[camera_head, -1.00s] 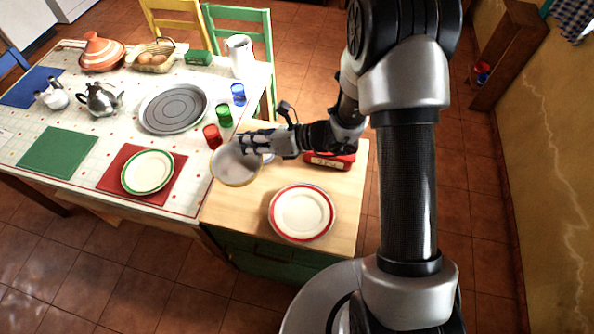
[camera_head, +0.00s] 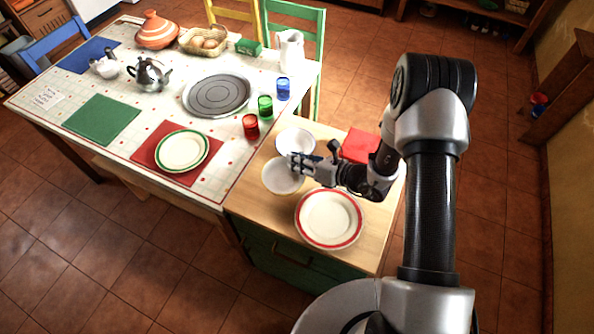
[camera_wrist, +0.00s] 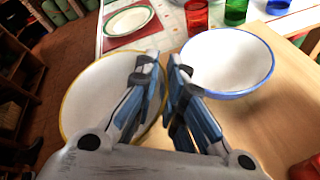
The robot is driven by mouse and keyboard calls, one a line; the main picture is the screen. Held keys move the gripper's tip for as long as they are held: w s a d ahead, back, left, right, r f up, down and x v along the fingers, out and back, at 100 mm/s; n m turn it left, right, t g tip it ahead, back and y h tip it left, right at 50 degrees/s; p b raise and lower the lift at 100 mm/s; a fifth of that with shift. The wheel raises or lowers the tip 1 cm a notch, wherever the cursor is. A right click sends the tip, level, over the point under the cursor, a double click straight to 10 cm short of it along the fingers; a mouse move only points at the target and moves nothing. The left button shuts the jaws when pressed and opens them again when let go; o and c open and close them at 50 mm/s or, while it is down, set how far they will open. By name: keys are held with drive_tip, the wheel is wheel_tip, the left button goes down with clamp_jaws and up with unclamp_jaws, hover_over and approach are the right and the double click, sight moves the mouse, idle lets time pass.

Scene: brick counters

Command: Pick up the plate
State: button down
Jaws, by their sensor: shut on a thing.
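My gripper (camera_head: 297,165) is shut on the right rim of a white, yellow-rimmed bowl (camera_head: 282,177). In the wrist view my gripper (camera_wrist: 167,62) has the bowl (camera_wrist: 100,85) mostly left of its fingers, which hide part of the rim. I cannot tell whether the bowl touches the wooden counter (camera_head: 260,208). A white plate with a red rim (camera_head: 329,218) lies flat on the counter, apart from my gripper. Another plate, with a green rim (camera_head: 182,150), lies on a red mat (camera_head: 144,153) on the table; it also shows in the wrist view (camera_wrist: 128,20).
A blue-rimmed bowl (camera_wrist: 228,62) stands on the counter behind my gripper. A red box (camera_head: 360,146) is at the counter's back right. Red (camera_head: 250,127), green (camera_head: 265,107) and blue (camera_head: 283,89) glasses stand at the table's right edge.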

wheel_tip(320, 180, down, 4)
drive_tip(key=shift+f+b, duration=0.25)
drive_tip(key=shift+b, duration=0.4)
drive_tip(key=shift+r, duration=0.1)
drive_tip(key=c, duration=2.1)
unclamp_jaws()
drive_tip(key=shift+o, duration=0.7)
